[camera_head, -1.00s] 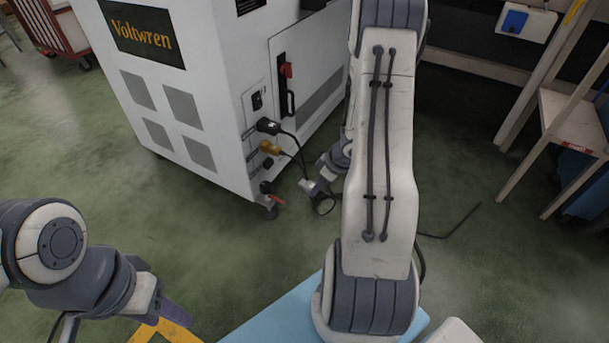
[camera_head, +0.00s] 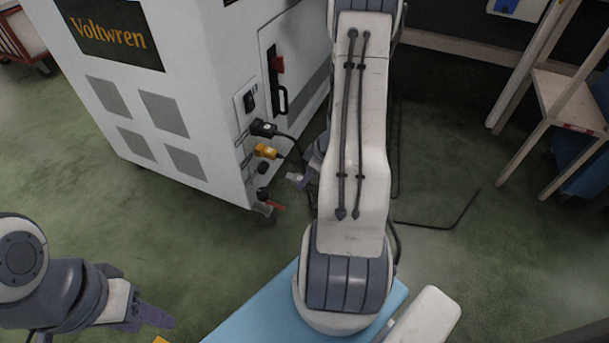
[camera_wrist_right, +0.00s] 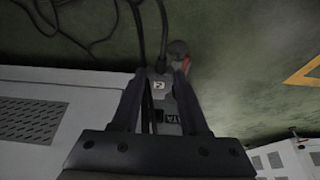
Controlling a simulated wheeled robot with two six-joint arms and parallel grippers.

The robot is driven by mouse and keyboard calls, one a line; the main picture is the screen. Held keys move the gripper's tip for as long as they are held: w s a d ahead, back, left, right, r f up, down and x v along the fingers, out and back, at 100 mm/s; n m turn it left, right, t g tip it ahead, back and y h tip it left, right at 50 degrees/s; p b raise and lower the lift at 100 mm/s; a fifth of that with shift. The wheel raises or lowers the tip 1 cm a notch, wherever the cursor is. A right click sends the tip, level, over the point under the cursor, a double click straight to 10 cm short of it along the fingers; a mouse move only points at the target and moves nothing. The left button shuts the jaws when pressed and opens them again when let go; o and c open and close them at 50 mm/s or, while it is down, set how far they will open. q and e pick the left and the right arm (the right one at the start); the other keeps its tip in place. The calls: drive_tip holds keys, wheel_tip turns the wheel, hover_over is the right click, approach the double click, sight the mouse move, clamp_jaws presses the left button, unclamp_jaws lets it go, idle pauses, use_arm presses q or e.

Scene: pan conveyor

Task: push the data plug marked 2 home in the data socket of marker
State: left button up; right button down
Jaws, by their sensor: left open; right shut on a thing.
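The white Voltwren cabinet (camera_head: 222,135) has a column of connections on its edge. A black plug (camera_head: 264,128) and a yellow plug (camera_head: 266,150) sit there, with a dark round fitting (camera_head: 263,168) below. My right gripper (camera_head: 298,181) is low beside this column, partly hidden by my arm. In the right wrist view my right gripper (camera_wrist_right: 160,88) is shut on a grey plug (camera_wrist_right: 161,76) with a white label, its mark seemingly a 2. A panel marking with an A (camera_wrist_right: 171,119) shows beyond. Whether the plug touches a socket is unclear. My left gripper (camera_head: 150,312) is open and empty, lower left.
Dark cables (camera_wrist_right: 75,35) lie on the floor and run up to the plug area. A red lever (camera_head: 276,206) is at the cabinet's foot. A wooden-legged bench (camera_head: 560,100) stands at right.

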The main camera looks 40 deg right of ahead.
sight(289, 175)
drive_tip(key=shift+w+a+p, duration=0.35)
drive_tip(key=shift+w+p, duration=0.15)
drive_tip(key=shift+w, duration=0.35)
drive_tip(key=shift+w+a+p, duration=0.4)
drive_tip(key=shift+w+p, duration=0.15)
drive_tip(key=shift+w, duration=0.3)
drive_tip(key=shift+w+a+p, duration=0.35)
drive_tip(key=shift+w+p, duration=0.15)
drive_tip(key=shift+w, duration=0.35)
drive_tip(key=shift+r+p, duration=0.1)
drive_tip(key=shift+p, duration=1)
drive_tip(key=shift+w+a+p, duration=0.3)
drive_tip(key=shift+w+p, duration=0.4)
drive_tip(key=shift+w, duration=0.05)
drive_tip(key=shift+w+a+p, duration=0.3)
drive_tip(key=shift+w+p, duration=0.4)
drive_tip(key=shift+w, duration=0.05)
drive_tip(key=shift+c, duration=1.7)
unclamp_jaws()
